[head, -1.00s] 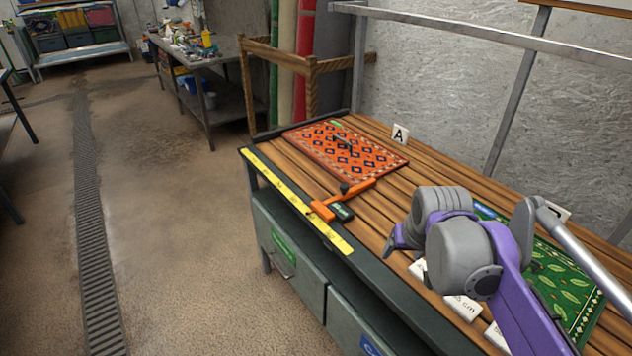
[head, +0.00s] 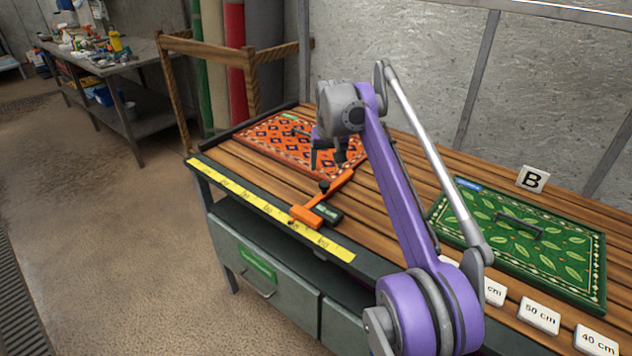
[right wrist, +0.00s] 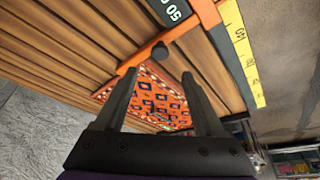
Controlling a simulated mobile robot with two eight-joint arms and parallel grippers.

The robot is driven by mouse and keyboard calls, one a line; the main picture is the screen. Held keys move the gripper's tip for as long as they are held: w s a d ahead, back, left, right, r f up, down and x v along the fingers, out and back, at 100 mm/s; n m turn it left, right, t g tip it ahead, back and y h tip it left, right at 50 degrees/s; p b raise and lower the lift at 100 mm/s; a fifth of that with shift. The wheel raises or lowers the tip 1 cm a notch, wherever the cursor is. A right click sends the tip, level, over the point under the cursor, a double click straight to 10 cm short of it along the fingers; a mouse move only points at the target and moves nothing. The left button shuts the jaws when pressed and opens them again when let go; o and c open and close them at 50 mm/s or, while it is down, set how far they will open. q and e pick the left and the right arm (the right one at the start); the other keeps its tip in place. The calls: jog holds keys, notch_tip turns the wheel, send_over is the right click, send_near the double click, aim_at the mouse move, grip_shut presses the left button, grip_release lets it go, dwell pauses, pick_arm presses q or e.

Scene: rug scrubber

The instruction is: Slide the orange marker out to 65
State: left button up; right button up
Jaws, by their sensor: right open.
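The orange marker (head: 307,215) sits across the yellow ruler (head: 262,206) along the table's front edge. Its arm reaches back over the slats toward the orange rug and carries a dark knob. A small dark display lies beside it; in the right wrist view the marker (right wrist: 206,13) shows with this display (right wrist: 172,10), which seems to read 50. My right gripper (head: 326,160) is open and empty, above the slats near the orange rug and behind the marker's arm, apart from the knob (right wrist: 160,50). My left gripper is not in view.
The orange patterned rug (head: 270,140) lies at the far end of the slatted table. A green rug (head: 560,255) with a dark handle lies at the right, by sign B (head: 532,179). White cards, including a 50 cm card (head: 539,317), lie in front of it.

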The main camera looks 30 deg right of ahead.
aim_at(325, 183)
jog(key=b+x, duration=0.2)
jog(key=x, duration=0.7)
jog(key=shift+w+f, duration=0.1)
jog(key=shift+f, duration=0.15)
grip_shut()
dwell(1.0)
